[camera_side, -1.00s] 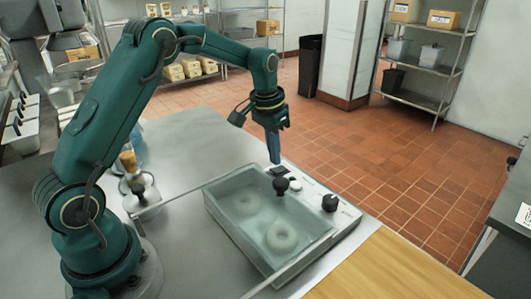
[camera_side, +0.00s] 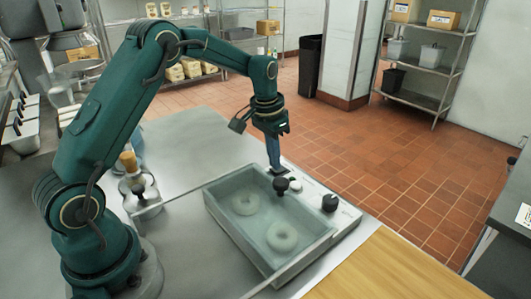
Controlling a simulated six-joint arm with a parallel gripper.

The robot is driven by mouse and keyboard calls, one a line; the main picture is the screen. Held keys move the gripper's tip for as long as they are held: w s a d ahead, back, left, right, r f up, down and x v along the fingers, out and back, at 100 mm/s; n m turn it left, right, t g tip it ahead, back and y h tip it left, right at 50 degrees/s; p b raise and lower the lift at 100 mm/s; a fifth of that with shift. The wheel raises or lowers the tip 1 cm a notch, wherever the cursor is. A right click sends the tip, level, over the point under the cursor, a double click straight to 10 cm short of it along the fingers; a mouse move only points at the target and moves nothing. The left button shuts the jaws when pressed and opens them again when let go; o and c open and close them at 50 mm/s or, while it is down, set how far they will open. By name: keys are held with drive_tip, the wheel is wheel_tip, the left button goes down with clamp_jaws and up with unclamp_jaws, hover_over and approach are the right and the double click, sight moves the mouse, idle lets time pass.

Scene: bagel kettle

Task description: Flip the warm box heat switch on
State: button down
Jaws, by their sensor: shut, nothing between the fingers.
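The warm box (camera_side: 222,222) is a clear-walled basin on the steel counter with two pale rings (camera_side: 282,236) inside. Its white control panel (camera_side: 315,189) runs along the right side, with a black knob (camera_side: 329,203) and a small round black knob (camera_side: 281,184) by the basin rim. A dark switch area (camera_side: 285,171) lies at the panel's far end. My gripper (camera_side: 275,170) is shut and empty, pointing down with its tips at or just above that far end. I cannot tell whether they touch the switch, and the switch's position is too small to read.
A jar with a brush (camera_side: 130,163) stands left of the basin, near my arm. A wooden board (camera_side: 390,270) lies at the front right. The counter behind the basin (camera_side: 190,140) is clear.

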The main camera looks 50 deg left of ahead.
drive_tip(key=shift+f, duration=0.4)
drive_tip(key=shift+r, duration=3.5)
